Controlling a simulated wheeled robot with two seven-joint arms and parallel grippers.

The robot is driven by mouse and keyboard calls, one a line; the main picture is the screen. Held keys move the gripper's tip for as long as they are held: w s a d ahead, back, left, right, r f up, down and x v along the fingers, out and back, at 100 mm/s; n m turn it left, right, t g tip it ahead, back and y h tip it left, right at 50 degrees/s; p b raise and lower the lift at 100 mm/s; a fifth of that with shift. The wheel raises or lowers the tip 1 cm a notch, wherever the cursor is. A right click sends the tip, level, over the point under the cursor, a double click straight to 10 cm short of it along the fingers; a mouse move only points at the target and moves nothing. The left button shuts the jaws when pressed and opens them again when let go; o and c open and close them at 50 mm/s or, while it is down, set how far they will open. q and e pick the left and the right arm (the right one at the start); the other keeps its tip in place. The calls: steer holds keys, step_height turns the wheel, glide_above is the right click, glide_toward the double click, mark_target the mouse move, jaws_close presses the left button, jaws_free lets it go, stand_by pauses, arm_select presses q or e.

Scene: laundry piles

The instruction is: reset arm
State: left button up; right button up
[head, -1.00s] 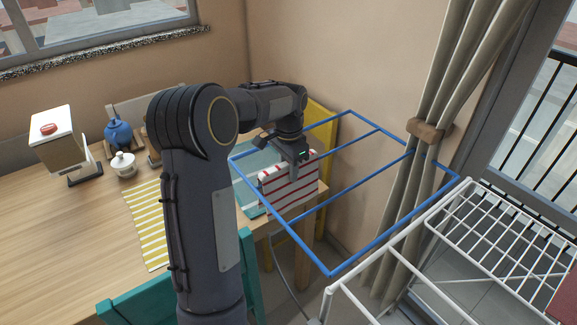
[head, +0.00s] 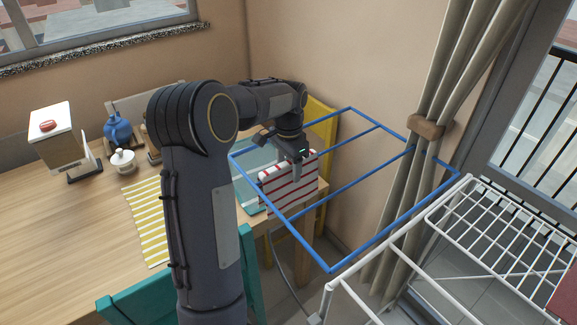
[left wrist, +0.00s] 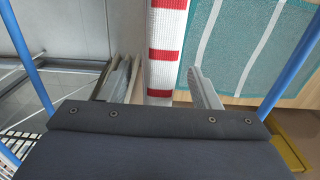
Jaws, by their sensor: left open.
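I cannot tell if the fingers touch the cloth. My left arm crosses the middle of the head view and hides part of the table. My right gripper is not in view.
Blue rails (head: 391,217) run around and beside the gripper, and a white drying rack (head: 500,240) stands at right. The wooden table (head: 60,220) holds a yellow-striped mat (head: 148,225), a blue teapot (head: 117,130) and a white pot (head: 122,161). A teal chair (head: 150,295) is in front.

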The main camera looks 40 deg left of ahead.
arm_select(q)
step_height(320, 180, up, 7)
steer(key=shift+r, duration=0.1)
steer(key=shift+s+d+r, duration=0.1)
steer(key=shift+r, duration=0.2)
steer(key=s+d+f+n+t+h, duration=0.1)
steer(key=s+d+n+t+h, duration=0.1)
steer(key=s+d, duration=0.8)
steer(key=s+d+f+n+t+h, duration=0.1)
steer(key=s+d+f+n+t, duration=0.1)
steer(key=s+d, duration=0.7)
steer(key=s+n+t, duration=0.1)
steer(key=s, duration=0.4)
steer(key=shift+s+d+t+h, duration=0.25)
steer(key=shift+d+t+h, duration=0.05)
steer(key=shift+d+h, duration=0.1)
